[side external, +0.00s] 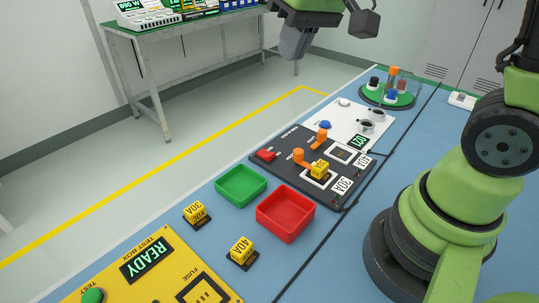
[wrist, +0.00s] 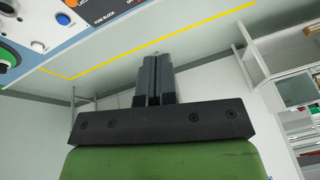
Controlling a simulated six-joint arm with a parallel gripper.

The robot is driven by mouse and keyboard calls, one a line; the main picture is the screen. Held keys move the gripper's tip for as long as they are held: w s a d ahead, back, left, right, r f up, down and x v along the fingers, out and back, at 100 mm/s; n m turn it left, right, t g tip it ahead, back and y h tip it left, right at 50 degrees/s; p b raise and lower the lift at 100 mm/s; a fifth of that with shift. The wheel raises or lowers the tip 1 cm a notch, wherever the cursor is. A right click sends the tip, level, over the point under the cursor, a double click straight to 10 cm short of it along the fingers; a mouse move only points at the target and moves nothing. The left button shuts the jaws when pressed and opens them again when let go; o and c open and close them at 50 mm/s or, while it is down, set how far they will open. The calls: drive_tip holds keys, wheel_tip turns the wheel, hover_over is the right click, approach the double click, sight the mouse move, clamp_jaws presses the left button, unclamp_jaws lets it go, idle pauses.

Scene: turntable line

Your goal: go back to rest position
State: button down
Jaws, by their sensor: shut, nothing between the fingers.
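My gripper (side external: 291,50) is high at the top of the side view, well above the blue bench and apart from everything on it. Its dark fingers also show in the wrist view (wrist: 153,66), pressed together side by side with nothing between them. In the wrist view they point out over open floor and the bench edge. Part of my gripper's body is cut off by the top of the side view.
The blue bench (side external: 225,215) holds a green tray (side external: 241,203), a red tray (side external: 308,225), yellow fuses (side external: 197,222), a yellow test box (side external: 215,285), a dark panel (side external: 287,143) and a round turntable (side external: 370,95). Open floor (side external: 205,105) lies behind.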

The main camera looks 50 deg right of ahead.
drive_tip(key=s+a+r+m+t+y, duration=0.1)
drive_tip(key=s+a+r+t, duration=0.1)
drive_tip(key=s, duration=1.1)
drive_tip(key=shift+s+r+m+t, duration=0.35)
drive_tip(key=shift+r+m+t, duration=0.05)
drive_tip(key=shift+r+t, duration=0.3)
drive_tip(key=shift+a, duration=0.1)
idle(1.1)
